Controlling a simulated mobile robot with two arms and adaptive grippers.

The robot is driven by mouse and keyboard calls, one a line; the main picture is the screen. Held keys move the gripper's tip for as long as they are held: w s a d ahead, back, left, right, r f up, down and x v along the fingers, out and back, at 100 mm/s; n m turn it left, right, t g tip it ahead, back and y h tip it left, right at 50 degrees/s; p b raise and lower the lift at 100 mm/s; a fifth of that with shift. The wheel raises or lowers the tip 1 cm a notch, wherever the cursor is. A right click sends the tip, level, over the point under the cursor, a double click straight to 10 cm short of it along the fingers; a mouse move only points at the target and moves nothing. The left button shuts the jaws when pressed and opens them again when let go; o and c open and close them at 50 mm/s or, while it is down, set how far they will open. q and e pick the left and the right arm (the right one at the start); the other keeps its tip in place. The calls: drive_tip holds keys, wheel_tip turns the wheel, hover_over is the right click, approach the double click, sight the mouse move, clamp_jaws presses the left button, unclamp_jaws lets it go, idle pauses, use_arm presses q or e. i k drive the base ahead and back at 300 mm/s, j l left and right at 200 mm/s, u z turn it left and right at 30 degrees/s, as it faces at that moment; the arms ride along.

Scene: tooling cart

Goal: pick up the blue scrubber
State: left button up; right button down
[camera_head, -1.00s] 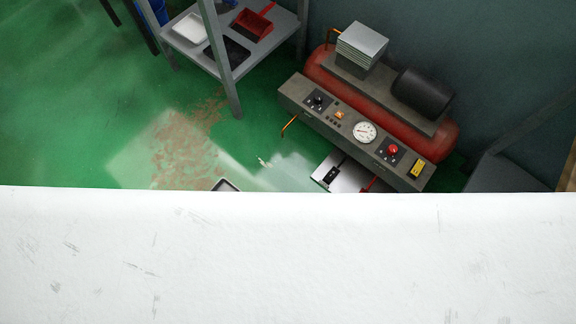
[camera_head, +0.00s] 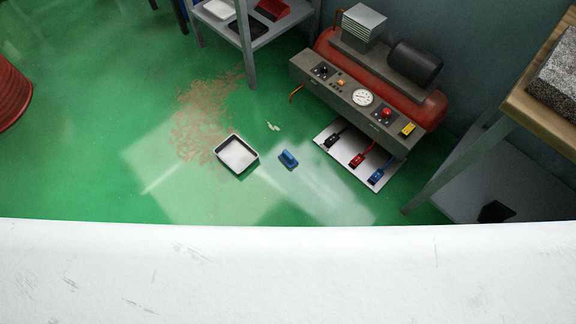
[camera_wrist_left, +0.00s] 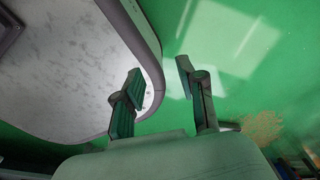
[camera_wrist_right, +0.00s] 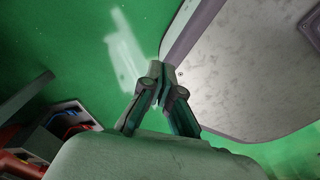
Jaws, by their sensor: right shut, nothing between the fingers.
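The blue scrubber (camera_head: 288,158) lies on the green floor in the head view, just right of a white tray with a dark rim (camera_head: 237,154). Neither gripper shows in the head view, and both are apart from the scrubber. My left gripper (camera_wrist_left: 160,82) is open and empty in the left wrist view, above the floor beside my white base. My right gripper (camera_wrist_right: 160,75) is shut and empty in the right wrist view, with its fingertips together. I cannot make out the scrubber in either wrist view.
A red compressor (camera_head: 430,107) with a control panel stands at the back. Below it a white board (camera_head: 337,158) holds black, red and blue tools. A grey shelf (camera_head: 250,38) stands behind, a wooden-topped bench (camera_head: 540,115) right, a red drum (camera_head: 12,92) left. Brown dirt (camera_head: 205,112) covers some floor.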

sight(286, 157)
drive_tip(key=i+j+z, duration=0.6)
drive_tip(key=i+j, duration=0.25)
drive_tip(key=i+j+z, duration=0.3)
drive_tip(key=j, duration=0.35)
